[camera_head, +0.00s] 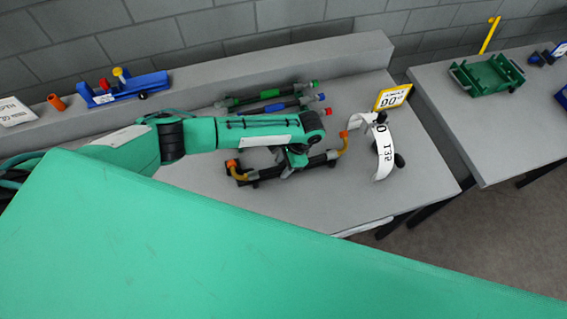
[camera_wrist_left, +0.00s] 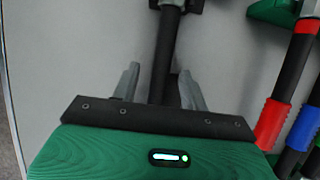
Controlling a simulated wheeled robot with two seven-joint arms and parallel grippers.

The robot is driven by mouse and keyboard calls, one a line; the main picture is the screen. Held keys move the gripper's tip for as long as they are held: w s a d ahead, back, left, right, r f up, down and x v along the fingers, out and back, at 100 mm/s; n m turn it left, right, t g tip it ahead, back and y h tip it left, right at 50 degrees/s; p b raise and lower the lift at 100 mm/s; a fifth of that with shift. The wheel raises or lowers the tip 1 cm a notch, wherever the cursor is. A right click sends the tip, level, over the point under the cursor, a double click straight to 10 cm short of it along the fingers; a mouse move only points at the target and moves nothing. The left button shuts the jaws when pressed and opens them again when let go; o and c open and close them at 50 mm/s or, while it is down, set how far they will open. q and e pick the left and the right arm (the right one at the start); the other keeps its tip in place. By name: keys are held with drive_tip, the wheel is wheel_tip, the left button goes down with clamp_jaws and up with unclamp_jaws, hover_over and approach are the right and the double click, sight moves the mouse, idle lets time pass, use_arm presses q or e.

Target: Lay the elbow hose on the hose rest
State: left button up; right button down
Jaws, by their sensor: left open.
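The elbow hose (camera_head: 318,160) is a black tube with a bent yellow-orange piece at each end. It lies on dark supports near the middle of the grey bench. My left gripper (camera_head: 290,168) is over its middle. In the left wrist view the open fingers (camera_wrist_left: 160,75) stand on either side of a black tube (camera_wrist_left: 166,45), not closed on it. I cannot tell for sure which piece is the hose rest; a rack behind the arm holds straight hoses with green (camera_head: 233,102) and blue (camera_head: 272,108) parts. My right gripper is not in view.
A white curved angle gauge (camera_head: 384,155) and a yellow sign (camera_head: 392,96) stand just right of the hose. A blue tool (camera_head: 135,87) sits on the back ledge. A green tray (camera_head: 487,75) is on the right bench. The bench front is clear.

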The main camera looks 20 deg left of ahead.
use_arm(q)
drive_tip(key=b+v, duration=0.3)
drive_tip(key=v, duration=1.1)
drive_tip(key=shift+b, duration=0.4)
drive_tip(key=shift+d+f, duration=0.1)
drive_tip(key=shift+f, duration=0.05)
